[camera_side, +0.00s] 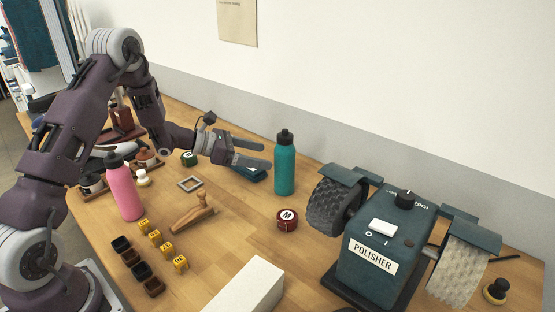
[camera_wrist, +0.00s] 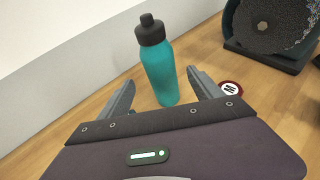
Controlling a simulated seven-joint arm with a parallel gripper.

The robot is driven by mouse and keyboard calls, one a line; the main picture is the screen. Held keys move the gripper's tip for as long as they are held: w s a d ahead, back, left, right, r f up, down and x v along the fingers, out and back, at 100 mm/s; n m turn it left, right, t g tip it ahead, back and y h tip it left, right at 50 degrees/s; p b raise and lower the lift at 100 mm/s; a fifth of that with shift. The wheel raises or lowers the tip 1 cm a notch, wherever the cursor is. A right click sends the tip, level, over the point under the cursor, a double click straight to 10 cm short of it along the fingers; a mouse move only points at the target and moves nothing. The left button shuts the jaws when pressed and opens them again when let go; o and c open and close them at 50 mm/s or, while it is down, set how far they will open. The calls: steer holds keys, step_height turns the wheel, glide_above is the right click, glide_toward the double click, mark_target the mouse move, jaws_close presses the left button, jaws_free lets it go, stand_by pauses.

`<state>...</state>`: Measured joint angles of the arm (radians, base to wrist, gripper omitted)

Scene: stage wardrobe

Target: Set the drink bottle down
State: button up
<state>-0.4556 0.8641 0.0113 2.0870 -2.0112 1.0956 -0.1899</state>
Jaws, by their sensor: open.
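A teal drink bottle (camera_side: 284,166) with a black cap stands upright on the wooden table near the wall, left of the polisher. It also shows in the wrist view (camera_wrist: 160,72), just beyond and between my fingertips. My gripper (camera_side: 268,153) is open and empty, its fingers pointing at the bottle from the left, apparently just short of it. In the wrist view my gripper (camera_wrist: 158,85) has one finger on each side of the bottle's lower body. A second bottle, pink with a black cap (camera_side: 123,190), stands upright at the left of the table.
A teal polisher (camera_side: 370,262) with two wheels stands on the right. A round dark red tin marked M (camera_side: 287,220) sits in front of the teal bottle. A white block (camera_side: 243,289), a wooden-handled tool (camera_side: 193,213) and several small yellow blocks lie nearer the front.

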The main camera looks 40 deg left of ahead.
steer(key=s+d+r+m+g+h, duration=0.2)
steer(key=s+d+r+m+g, duration=0.6)
steer(key=s+d+r+m, duration=0.85)
steer(key=s+d+m+y, duration=0.2)
steer(key=s+m+y, duration=0.35)
steer(key=s, duration=0.85)
steer(key=s+a+m+t+y, duration=0.2)
steer(key=s+a+m+y, duration=0.2)
steer(key=s+a+m, duration=0.2)
steer(key=shift+s+a+f+m, duration=0.4)
steer(key=shift+a+m, duration=0.1)
steer(key=shift+m, duration=0.1)
